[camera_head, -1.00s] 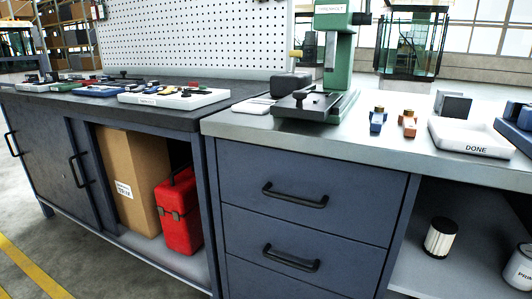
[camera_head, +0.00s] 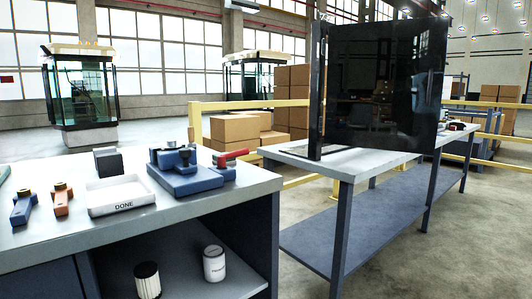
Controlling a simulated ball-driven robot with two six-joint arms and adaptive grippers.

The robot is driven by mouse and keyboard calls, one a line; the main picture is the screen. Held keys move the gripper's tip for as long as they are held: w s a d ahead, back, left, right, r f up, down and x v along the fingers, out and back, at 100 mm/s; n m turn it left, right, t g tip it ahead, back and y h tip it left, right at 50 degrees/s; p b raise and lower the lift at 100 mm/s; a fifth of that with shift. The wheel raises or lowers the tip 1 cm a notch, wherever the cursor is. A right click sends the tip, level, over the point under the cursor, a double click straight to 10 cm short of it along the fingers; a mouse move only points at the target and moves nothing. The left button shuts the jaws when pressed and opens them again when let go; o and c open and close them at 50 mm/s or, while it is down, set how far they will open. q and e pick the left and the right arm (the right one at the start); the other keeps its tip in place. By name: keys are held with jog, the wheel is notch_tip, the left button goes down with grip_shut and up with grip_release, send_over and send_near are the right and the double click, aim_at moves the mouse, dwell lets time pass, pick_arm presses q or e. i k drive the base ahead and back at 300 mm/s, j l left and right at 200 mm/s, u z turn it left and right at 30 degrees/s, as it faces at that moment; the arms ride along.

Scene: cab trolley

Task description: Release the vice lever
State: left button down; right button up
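A blue vice-like fixture (camera_head: 190,182) stands on the grey bench top at its right end, with a dark clamp part on it. A lever with a red handle (camera_head: 232,155) sits at its right side, pointing right and slightly up. I cannot tell from this distance whether it is clamped or what it holds. Neither of my grippers shows in the view.
A white tray marked DONE (camera_head: 122,205) is left of the fixture, a dark block (camera_head: 108,160) behind it. Blue (camera_head: 23,208) and orange (camera_head: 62,200) clamp-like parts lie farther left. A second table (camera_head: 340,163) with a dark panel (camera_head: 375,85) stands right, across a floor gap.

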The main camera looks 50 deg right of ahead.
aim_at(221, 158)
jog(key=z, duration=1.3)
